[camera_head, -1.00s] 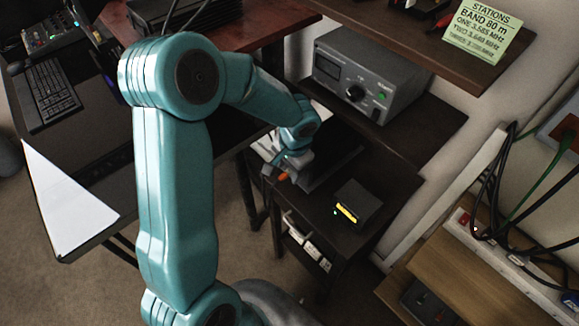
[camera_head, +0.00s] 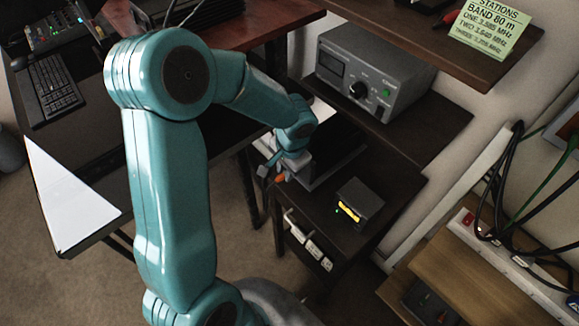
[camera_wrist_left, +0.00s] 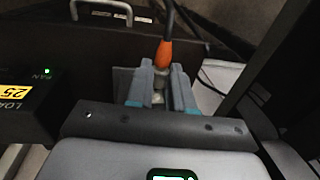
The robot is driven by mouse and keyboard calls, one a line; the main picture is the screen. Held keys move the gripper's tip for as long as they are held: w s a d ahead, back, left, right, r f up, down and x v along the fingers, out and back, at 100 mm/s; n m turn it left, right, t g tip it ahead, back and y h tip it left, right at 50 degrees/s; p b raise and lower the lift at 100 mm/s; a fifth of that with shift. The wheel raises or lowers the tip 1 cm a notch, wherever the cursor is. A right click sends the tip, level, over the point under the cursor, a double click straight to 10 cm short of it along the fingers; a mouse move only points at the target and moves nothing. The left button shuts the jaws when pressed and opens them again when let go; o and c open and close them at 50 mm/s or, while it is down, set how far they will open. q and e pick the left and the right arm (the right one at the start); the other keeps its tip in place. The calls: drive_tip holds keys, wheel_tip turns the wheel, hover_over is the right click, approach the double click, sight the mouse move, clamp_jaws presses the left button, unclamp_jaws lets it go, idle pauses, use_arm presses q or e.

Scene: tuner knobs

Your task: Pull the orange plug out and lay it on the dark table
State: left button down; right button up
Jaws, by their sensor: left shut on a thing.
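The orange plug (camera_wrist_left: 164,54) shows in the left wrist view, with a dark cable running up from it. My left gripper (camera_wrist_left: 162,80) is shut on it, a finger on each side of its pale lower part. In the head view the gripper (camera_head: 280,172) is small, beside the dark table (camera_head: 315,205), with the orange of the plug (camera_head: 280,178) just showing at its tip. Whether the plug's end is still in a socket is hidden. My right gripper is in neither view.
A grey radio (camera_head: 370,72) sits on the shelf behind. White adapters (camera_head: 308,248) sit below the table's front edge. The tabletop around the small box is bare.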

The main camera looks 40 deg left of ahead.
use_arm(q)
drive_tip(key=shift+s+a+b, duration=0.1)
drive_tip(key=shift+s+b, duration=0.35)
drive_tip(key=shift+s, duration=0.75)
